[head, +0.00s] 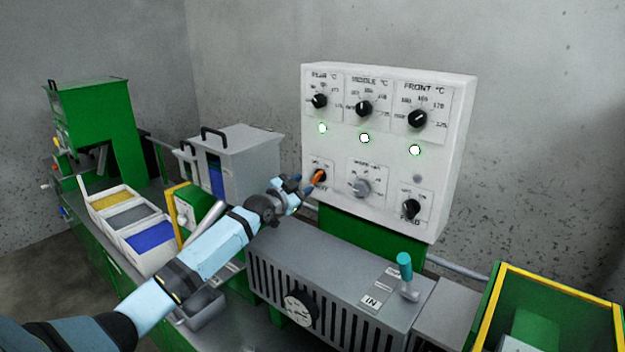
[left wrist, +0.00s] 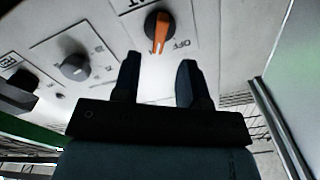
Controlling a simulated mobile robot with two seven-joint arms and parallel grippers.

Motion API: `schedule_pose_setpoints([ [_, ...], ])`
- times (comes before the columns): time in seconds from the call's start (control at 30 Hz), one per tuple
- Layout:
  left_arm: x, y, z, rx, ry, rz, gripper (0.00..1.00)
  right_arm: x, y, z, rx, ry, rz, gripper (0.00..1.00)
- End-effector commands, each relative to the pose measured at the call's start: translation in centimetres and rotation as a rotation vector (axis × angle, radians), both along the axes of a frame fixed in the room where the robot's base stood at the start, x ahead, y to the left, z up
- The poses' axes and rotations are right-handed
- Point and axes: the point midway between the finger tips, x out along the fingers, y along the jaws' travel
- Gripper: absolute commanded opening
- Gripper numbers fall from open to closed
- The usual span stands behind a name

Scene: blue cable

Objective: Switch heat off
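The heat switch is a black knob with an orange pointer (left wrist: 160,32) on the white control panel (head: 385,225). In the head view the orange knob (head: 319,176) sits at the panel's lower left. In the left wrist view "OFF" is printed beside the knob and part of the word above it is cut off. My left gripper (left wrist: 158,75) is open, with its two fingers apart and pointing at the knob, which lies just beyond the fingertips. In the head view my left gripper (head: 299,186) reaches close to the panel. My right gripper is not in view.
Three black temperature knobs (head: 363,108) with lit green lamps (head: 364,138) are higher on the panel. A grey knob (head: 361,187) and a black knob (head: 411,209) sit to the right. Below is a grey machine body with a teal-handled lever (head: 405,268). A grey hopper (head: 245,160) stands left.

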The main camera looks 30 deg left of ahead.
Motion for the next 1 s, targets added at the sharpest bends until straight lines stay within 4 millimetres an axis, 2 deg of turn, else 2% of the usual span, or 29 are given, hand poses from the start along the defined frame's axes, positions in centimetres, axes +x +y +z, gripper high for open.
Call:
schedule_pose_setpoints([
  [0.1,2.2,-0.2,0.2,-0.001,-0.001,0.0,0.39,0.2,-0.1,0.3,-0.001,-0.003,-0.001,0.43],
  [0.3,4.4,-0.3,0.0,0.0,0.0,0.0,0.39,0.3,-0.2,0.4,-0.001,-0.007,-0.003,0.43],
  [0.7,5.1,-0.4,-0.1,0.001,0.0,0.0,0.39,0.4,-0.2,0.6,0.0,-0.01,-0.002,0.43],
  [0.9,5.1,-0.4,-0.1,0.001,0.0,0.0,0.0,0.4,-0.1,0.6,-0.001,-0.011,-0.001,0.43],
  [1.0,5.1,-0.4,-0.1,0.0,0.0,0.0,0.0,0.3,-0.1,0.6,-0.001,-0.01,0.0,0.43],
])
